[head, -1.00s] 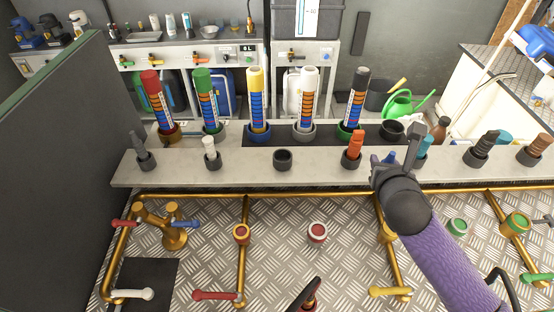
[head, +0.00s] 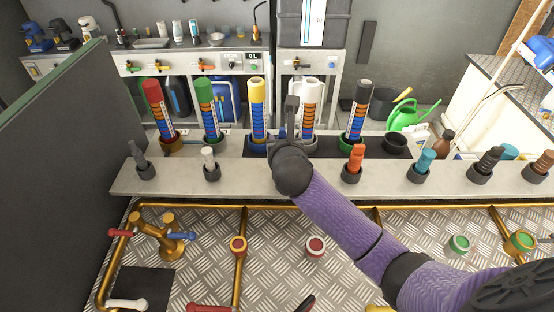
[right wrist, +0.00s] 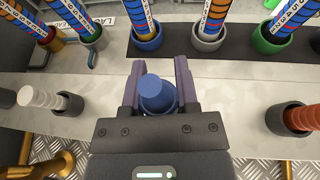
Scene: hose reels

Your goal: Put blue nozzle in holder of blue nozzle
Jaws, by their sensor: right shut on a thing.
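The blue nozzle (right wrist: 157,94) is between the two fingers of my right gripper (right wrist: 159,78) in the right wrist view. The gripper is shut on it. In the head view my right gripper (head: 290,122) is over the middle of the grey shelf, between the white nozzle and the orange nozzle. The gripper hides the blue nozzle there. The empty dark holder seen earlier at that part of the shelf is also hidden in both views now. I cannot tell whether the nozzle touches a holder. My left gripper is not in view.
The white nozzle (head: 209,158) and orange nozzle (head: 355,160) stand in dark holders on the shelf (head: 253,181). A teal nozzle (head: 426,160) stands farther right. Several upright coloured tubes, such as the yellow tube (head: 258,105), stand behind. Brass pipes (head: 330,206) run in front.

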